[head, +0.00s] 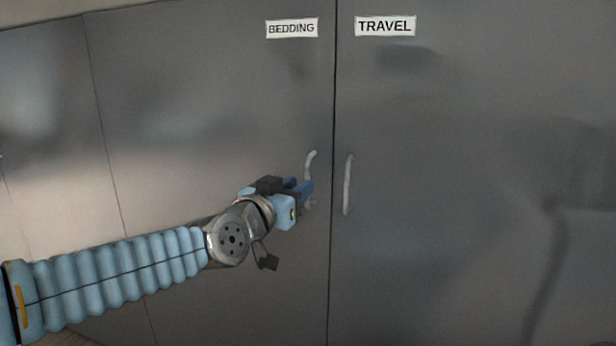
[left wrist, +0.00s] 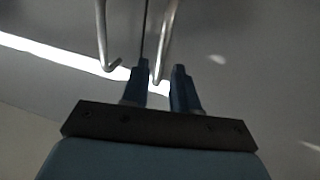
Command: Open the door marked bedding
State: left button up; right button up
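The door marked bedding (head: 205,110) is a grey panel left of the seam, with its label (head: 292,28) near the top. It looks closed, with no clear gap at the seam. Its pale curved handle (head: 309,165) stands near the seam. My left gripper (head: 306,190) is at the lower part of this handle and hides some of it. In the left wrist view my left gripper (left wrist: 161,84) has its two blue fingers apart, with a handle (left wrist: 166,42) end between the tips. I cannot tell whether they touch it. My right gripper is not in view.
The door marked travel (head: 470,180) adjoins on the right and is flush, with its own handle (head: 347,185) close to the seam. A second handle (left wrist: 103,38) stands left of my fingers in the left wrist view. More grey panels (head: 45,130) continue at left.

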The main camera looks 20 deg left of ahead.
pick_arm(q)
jog(key=shift+x, duration=2.3)
jog(key=shift+c, duration=0.4)
grip_shut()
